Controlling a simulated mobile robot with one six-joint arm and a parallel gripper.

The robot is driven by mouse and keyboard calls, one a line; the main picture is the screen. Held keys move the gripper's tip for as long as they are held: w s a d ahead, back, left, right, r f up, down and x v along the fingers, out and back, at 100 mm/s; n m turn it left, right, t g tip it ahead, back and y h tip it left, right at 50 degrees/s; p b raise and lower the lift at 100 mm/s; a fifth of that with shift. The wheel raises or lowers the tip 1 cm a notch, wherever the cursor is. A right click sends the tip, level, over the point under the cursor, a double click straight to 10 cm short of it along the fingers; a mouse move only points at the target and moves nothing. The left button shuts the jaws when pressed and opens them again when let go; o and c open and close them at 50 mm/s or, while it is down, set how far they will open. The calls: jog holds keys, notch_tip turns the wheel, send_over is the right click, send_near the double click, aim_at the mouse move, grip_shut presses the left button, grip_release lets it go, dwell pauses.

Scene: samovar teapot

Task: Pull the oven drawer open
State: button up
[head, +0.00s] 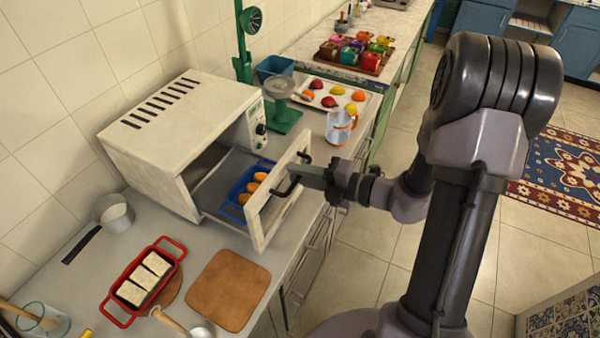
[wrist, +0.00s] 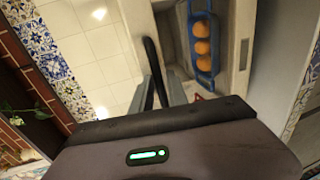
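The cream oven (head: 165,125) stands on the counter against the tiled wall, in the head view. Its drawer (head: 262,222) is pulled well out toward my arm, with the tray behind the front panel exposed. A blue dish (head: 226,208) with several orange-brown pieces rests in the drawer; the dish also shows in the wrist view (wrist: 204,65). My gripper (head: 304,173) is at the drawer's dark handle (head: 292,187). In the wrist view the handle (wrist: 152,58) runs between my two fingers (wrist: 160,95), which look closed around it. The fingertip contact is partly hidden.
A red dish (head: 118,309) with white blocks and a wooden board (head: 228,290) lie on the counter in front of the oven. A glass pitcher (head: 339,128) and green scale (head: 283,115) stand right of it. Floor is clear before the counter.

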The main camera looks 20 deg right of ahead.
jog(key=shift+d, duration=0.1)
jog(key=p+v, duration=0.4)
jog(key=v, duration=1.3)
jog(key=shift+s, duration=0.2)
jog(key=shift+d, duration=0.1)
jog(key=s+a+r+m+g+h+b, duration=0.2)
jog(key=s+a+m+h+b, duration=0.2)
jog(key=a+m, duration=0.4)
jog(key=s+a+r+m+g+h+b, duration=0.3)
jog(key=a+m, duration=0.6)
jog(key=m, duration=1.4)
jog(key=shift+s+a+r+h+b, duration=0.15)
jog(key=shift+s+h+b, duration=0.45)
jog(key=shift+s+h, duration=0.4)
